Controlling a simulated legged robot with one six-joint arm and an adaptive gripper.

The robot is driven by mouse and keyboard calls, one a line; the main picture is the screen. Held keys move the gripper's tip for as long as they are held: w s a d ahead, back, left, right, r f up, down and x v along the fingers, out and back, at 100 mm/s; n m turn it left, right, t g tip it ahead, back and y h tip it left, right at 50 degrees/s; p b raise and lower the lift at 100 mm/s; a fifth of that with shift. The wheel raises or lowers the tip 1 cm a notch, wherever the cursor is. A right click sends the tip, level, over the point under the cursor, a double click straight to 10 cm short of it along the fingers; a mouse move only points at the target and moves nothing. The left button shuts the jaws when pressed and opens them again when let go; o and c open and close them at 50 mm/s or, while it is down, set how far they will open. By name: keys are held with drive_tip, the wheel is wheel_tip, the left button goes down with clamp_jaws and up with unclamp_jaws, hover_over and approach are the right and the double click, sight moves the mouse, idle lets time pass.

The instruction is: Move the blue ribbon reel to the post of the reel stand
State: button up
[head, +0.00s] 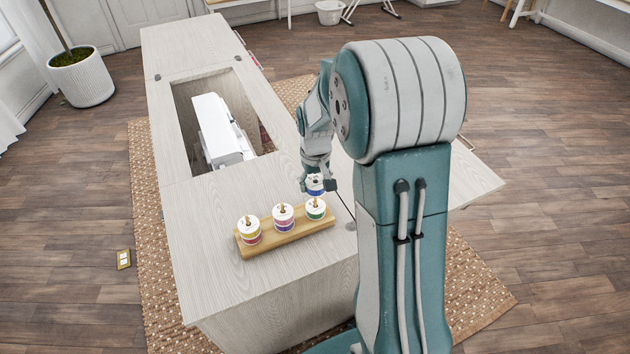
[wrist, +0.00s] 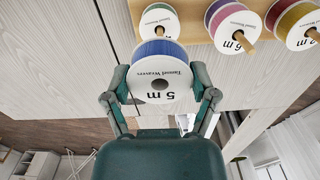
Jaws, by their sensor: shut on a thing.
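The blue ribbon reel (head: 315,188) is held in my gripper (head: 317,184), just behind and above the right end of the reel stand. In the wrist view the blue reel (wrist: 158,62) sits between the two fingers of my gripper (wrist: 160,84), its white "5 m" face toward the camera. The wooden reel stand (head: 290,241) lies on the cabinet top. Its right post (head: 316,202) pokes out of a green reel (head: 316,212); this post tip also shows in the wrist view (wrist: 160,31), apart from the blue reel.
The middle post carries a pink and purple stack (head: 284,219); the left post carries a yellow and red stack (head: 249,232). A white sewing machine (head: 220,130) sits in the cabinet opening behind. The cabinet top (head: 215,260) left of the stand is clear.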

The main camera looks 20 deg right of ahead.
drive_tip(key=shift+f, duration=1.5)
drive_tip(key=o, duration=0.9)
drive_tip(key=shift+c, duration=0.2)
drive_tip(key=shift+r, duration=0.1)
wheel_tip(320, 180, up, 12)
idle(0.4)
